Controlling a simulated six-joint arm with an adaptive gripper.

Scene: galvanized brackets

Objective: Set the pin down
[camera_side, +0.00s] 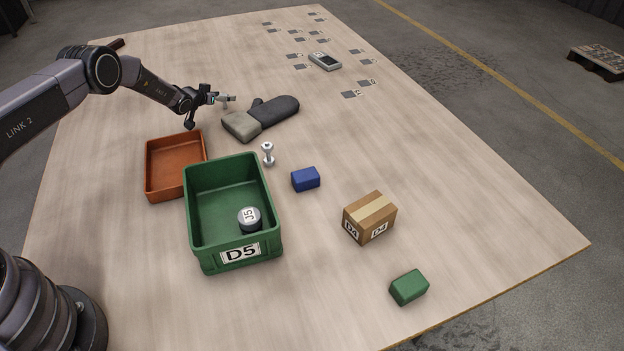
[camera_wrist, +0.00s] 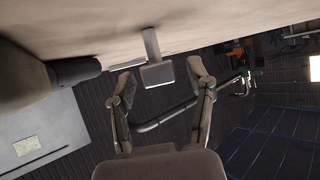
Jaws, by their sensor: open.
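The pin (camera_side: 227,98) is a small grey part with a wider head, just in front of my gripper (camera_side: 213,99) in the side view. In the wrist view the pin (camera_wrist: 151,42) has its shaft towards the table surface and its broad head between the fingertips. My gripper (camera_wrist: 158,78) is open, with a finger on each side of the head and visible gaps. Whether the pin's foot touches the table is hard to tell. The small pale bolt-like piece (camera_side: 268,153) stands upright on the table, apart from my gripper.
A dark mitt with a beige cuff (camera_side: 272,112) lies right of my gripper. An orange tray (camera_side: 147,172) and green bin (camera_side: 190,225) stand nearer. A blue block (camera_side: 305,179), cardboard box (camera_side: 369,217) and green block (camera_side: 408,287) lie rightward. A handheld device (camera_side: 325,61) lies farther back.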

